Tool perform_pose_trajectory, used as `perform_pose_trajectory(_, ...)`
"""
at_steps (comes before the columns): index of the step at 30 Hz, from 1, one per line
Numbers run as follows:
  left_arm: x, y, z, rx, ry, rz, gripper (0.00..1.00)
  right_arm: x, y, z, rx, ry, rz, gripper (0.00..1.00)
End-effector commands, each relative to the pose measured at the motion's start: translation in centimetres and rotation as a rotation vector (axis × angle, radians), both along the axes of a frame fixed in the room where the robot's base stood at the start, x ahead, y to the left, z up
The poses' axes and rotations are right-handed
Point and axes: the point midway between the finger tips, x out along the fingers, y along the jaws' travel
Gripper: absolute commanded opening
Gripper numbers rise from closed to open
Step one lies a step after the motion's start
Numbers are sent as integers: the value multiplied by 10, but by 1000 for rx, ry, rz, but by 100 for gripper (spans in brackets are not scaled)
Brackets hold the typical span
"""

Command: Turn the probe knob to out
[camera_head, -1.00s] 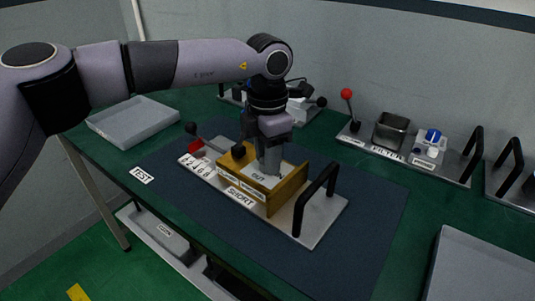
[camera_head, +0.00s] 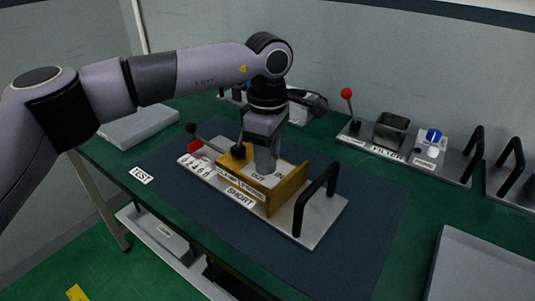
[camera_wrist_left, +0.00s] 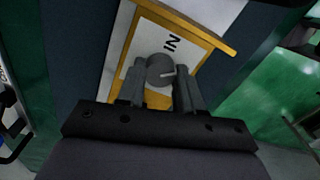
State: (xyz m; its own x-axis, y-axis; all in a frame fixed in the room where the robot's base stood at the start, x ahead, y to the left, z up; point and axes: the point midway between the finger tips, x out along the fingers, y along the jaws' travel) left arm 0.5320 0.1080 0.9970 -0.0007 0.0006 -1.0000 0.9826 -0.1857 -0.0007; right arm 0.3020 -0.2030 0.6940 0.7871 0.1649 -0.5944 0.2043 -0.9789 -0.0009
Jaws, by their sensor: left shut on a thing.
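The probe knob (camera_wrist_left: 160,70) is a round grey knob with a light pointer line, on a white panel inside a yellow frame. In the wrist view its pointer line aims to the right, and the word IN shows above it. My left gripper (camera_wrist_left: 161,80) is shut on the knob, with one finger on each side. In the head view my left gripper (camera_head: 266,165) reaches straight down into the yellow box (camera_head: 290,190), hiding the knob. The word OUT (camera_head: 258,177) shows on the panel in front of the fingers. My right gripper is out of view.
A FILTER unit (camera_head: 405,150) stands at the back right. Grey trays (camera_head: 140,124) lie left and right.

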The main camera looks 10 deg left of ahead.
Motion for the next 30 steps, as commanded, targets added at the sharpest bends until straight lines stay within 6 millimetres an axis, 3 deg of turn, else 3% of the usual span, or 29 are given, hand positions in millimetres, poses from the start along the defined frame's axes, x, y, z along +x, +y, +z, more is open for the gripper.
perform_pose_trajectory(15,0,0,1,-2,-3,-456,5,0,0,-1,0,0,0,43)
perform_pose_trajectory(30,0,0,2,-1,-3,-664,5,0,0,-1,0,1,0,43)
